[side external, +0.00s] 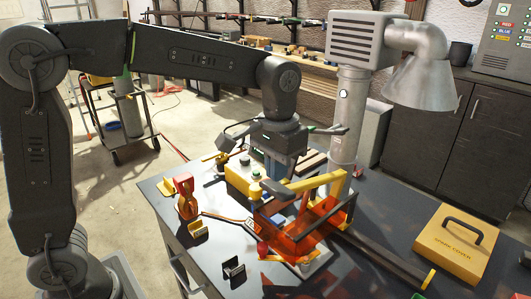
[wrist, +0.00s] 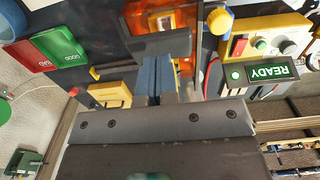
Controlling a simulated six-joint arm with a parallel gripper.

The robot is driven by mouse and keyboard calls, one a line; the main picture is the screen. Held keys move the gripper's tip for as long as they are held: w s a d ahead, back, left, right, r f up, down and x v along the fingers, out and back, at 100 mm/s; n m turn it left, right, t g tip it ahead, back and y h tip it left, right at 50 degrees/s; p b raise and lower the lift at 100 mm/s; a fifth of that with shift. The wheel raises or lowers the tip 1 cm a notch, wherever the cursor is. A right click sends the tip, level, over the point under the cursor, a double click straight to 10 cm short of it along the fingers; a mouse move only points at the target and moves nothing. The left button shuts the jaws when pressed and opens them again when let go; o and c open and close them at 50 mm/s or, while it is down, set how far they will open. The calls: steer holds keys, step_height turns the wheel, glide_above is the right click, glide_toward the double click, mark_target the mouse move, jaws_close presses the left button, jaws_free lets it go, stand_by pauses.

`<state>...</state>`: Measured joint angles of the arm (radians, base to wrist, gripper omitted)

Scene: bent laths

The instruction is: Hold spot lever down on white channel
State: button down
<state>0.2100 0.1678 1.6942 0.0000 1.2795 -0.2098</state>
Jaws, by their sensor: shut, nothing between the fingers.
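The spot lever is a yellow arm (side external: 318,181) with a dark grey handle (side external: 277,190), reaching left from a yellow upright over the orange see-through guard (side external: 322,222). My gripper (side external: 279,172) points down just above the handle; I cannot tell whether it touches. Its blue fingers (wrist: 158,78) are shut together and empty in the wrist view. The guard also shows in the wrist view (wrist: 184,62), beyond the fingertips. I cannot clearly make out a white channel under the lever; the guard and my gripper hide much of that spot.
A yellow control box (side external: 240,180) stands left of the guard; a lit READY sign (wrist: 268,73) shows in the wrist view. A yellow spark cover (side external: 456,245) lies right.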

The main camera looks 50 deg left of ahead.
mark_target(274, 188)
steer(key=shift+f, duration=0.15)
steer(key=shift+s+f, duration=0.2)
steer(key=shift+f, duration=0.5)
steer(key=shift+s+f, duration=0.2)
steer(key=shift+f, duration=0.45)
steer(key=shift+s+f, duration=0.35)
steer(key=shift+f, duration=0.6)
steer(key=shift+s+f, duration=0.3)
steer(key=shift+f, duration=0.6)
steer(key=shift+s+f, duration=0.35)
steer(key=shift+f, duration=0.6)
stand_by(3.7)
